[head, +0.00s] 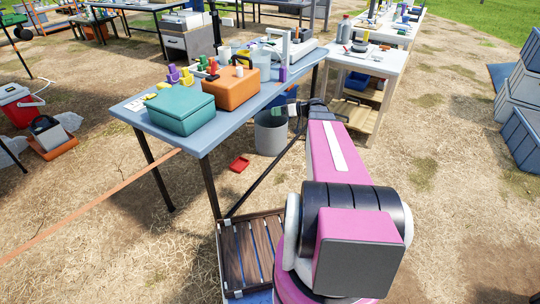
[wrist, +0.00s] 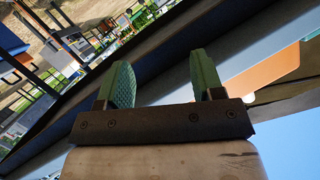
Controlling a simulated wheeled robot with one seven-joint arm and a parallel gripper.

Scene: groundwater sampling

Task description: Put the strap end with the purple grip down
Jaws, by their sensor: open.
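My gripper (head: 291,110) is at the right edge of the blue-grey table (head: 143,121), partly hidden by my pink arm. In the wrist view my gripper (wrist: 161,65) has its two green fingers wide apart, with nothing held between them. A dark band and the table edge (wrist: 222,50) pass behind the fingers. An orange strap-like line (head: 90,208) runs along the ground to the left. A thin dark line (head: 262,176) slants from near my gripper down to the slatted wooden crate. I cannot make out a strap end with a purple grip in either view.
A teal box (head: 180,110), an orange case (head: 230,88) and small purple items (head: 174,74) stand on the table. The wooden crate (head: 232,262) lies below.

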